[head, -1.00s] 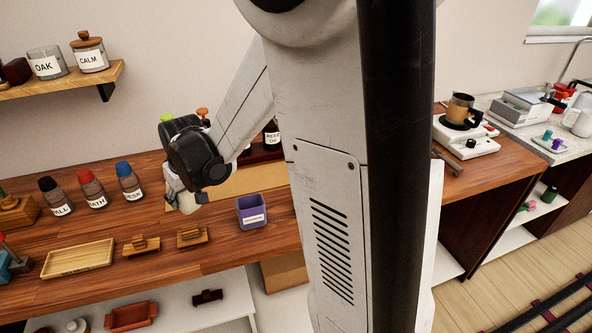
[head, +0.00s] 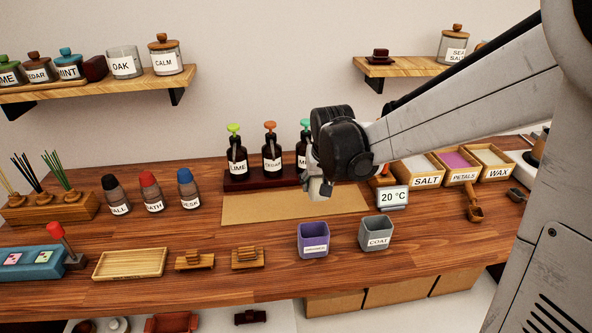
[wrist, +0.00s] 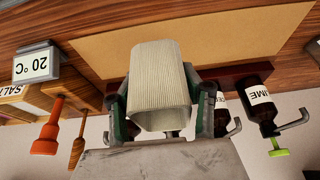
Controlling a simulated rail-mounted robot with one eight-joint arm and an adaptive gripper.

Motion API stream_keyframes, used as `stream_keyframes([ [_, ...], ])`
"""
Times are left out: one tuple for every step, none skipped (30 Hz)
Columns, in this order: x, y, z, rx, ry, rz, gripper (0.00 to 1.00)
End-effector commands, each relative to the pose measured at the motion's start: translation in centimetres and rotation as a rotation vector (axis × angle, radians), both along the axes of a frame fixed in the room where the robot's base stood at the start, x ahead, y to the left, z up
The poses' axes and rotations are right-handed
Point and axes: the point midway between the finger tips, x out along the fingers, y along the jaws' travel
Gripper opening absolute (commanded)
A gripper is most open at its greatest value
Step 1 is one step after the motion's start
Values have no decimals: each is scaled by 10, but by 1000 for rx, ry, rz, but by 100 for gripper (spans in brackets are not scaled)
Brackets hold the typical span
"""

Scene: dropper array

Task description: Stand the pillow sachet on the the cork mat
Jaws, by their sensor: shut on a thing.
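The pillow sachet (wrist: 160,85) is a cream, finely ribbed block in the wrist view. My gripper (wrist: 163,112) is shut on it, with a dark finger on each side. In the head view the held sachet (head: 319,189) is small and partly covered by my gripper (head: 318,180). The cork mat (head: 265,209) is a flat tan rectangle on the wooden counter. In the head view the sachet overlaps the mat's right half and appears above it. The mat (wrist: 200,42) also shows behind the sachet in the wrist view.
Dark pump bottles (head: 271,155) stand on a tray at the mat's back edge. A 20 °C display (head: 393,198) is to its right. A purple cup (head: 313,240) and grey COAT cup (head: 376,233) stand in front. The mat's left part is clear.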

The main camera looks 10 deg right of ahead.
Motion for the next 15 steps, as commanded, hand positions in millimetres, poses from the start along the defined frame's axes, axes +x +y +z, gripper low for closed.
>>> stream_keyframes([
  [8, -1, -5, 0, 0, 0, 15],
  [13, -1, -7, 0, 0, 0, 15],
  [19, -1, -11, 0, 0, 0, 15],
  [23, -2, -14, 0, 0, 0, 15],
  [28, -2, -17, 0, 0, 0, 15],
  [34, -2, -20, 0, 0, 0, 15],
  [38, -3, -23, 0, 0, 0, 15],
  [43, -3, -26, 0, 0, 0, 15],
  [49, -3, -29, 0, 0, 0, 15],
  [53, -4, -32, 0, 0, 0, 15],
  [56, -4, -34, 0, 0, 0, 15],
  [61, -4, -37, 0, 0, 0, 15],
  [64, -4, -38, 0, 0, 0, 15],
  [67, -5, -40, 0, 0, 0, 15],
  [70, -5, -42, 0, 0, 0, 15],
])
